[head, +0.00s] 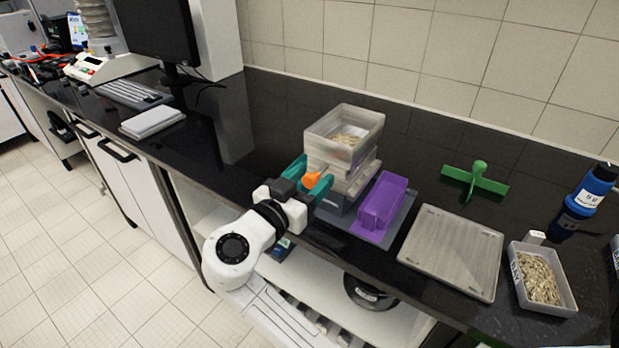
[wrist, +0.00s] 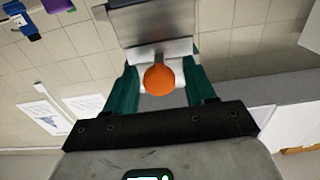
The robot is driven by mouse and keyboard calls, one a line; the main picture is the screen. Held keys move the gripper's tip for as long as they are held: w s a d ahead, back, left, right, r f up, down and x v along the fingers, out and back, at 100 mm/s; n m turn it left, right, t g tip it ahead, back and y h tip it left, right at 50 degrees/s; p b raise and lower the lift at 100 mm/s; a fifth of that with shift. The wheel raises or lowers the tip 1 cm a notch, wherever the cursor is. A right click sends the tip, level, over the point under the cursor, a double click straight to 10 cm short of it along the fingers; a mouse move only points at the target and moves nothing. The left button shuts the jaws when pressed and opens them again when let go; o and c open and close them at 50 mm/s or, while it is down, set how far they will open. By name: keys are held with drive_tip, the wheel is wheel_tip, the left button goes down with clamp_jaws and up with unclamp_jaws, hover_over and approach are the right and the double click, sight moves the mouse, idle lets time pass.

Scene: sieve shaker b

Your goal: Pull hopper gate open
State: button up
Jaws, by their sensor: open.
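The sieve shaker's translucent hopper (head: 345,131) holds pale grains and tops a stack on the dark counter. The gate's orange knob (head: 311,180) sticks out at the stack's front left. My gripper (head: 312,178) is open at the stack, with its teal fingers on either side of the knob. In the wrist view the orange knob (wrist: 159,79) sits between the two teal fingers (wrist: 160,85), with a gap visible on each side. A metal stem behind the knob leads into the stack. How far the gate is slid in is hidden.
A purple tray (head: 396,197) stands right of the stack. Further right are a flat grey plate (head: 450,250), a green cross-shaped piece (head: 476,180), a bin of grains (head: 541,278) and a blue bottle (head: 592,190).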

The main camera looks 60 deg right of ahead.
drive_tip(key=shift+c, duration=0.3)
clamp_jaws()
idle(0.3)
